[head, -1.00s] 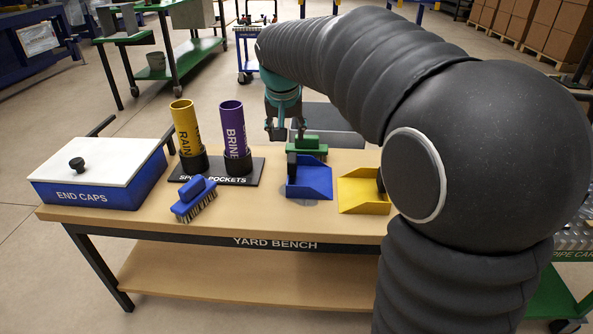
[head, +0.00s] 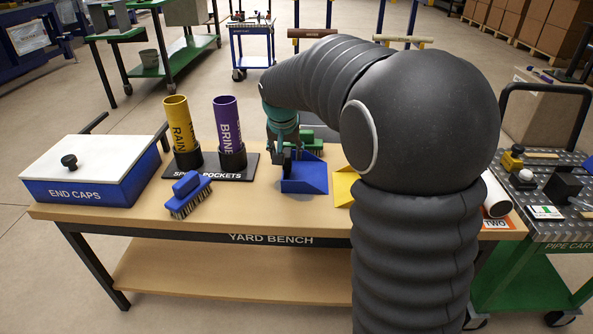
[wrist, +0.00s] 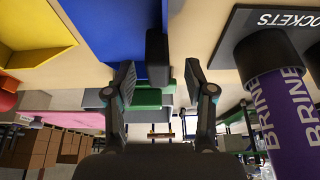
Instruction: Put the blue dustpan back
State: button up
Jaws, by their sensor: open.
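The blue dustpan (head: 304,174) lies on the yard bench, left of the yellow dustpan (head: 344,186). In the wrist view the blue dustpan (wrist: 105,30) is at the top, with its dark handle (wrist: 157,58) between the fingers' line of reach. My gripper (head: 284,155) is low over the bench at the blue dustpan's handle side. In the wrist view my gripper (wrist: 160,85) has its two fingers apart, one either side of the handle, with no visible contact. Part of the handle is hidden behind the gripper in the head view.
A blue brush (head: 187,194) lies on the bench front. Yellow (head: 181,125) and purple (head: 227,125) pipes stand in the pockets beside my gripper. A green object (head: 318,137) sits behind the blue dustpan. The end caps box (head: 95,170) is at left. A pipe cart (head: 555,200) stands at right.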

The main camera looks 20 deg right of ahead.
jog(key=shift+x, duration=1.75)
jog(key=shift+d, duration=0.15)
grip_shut()
jog(key=shift+r, duration=0.15)
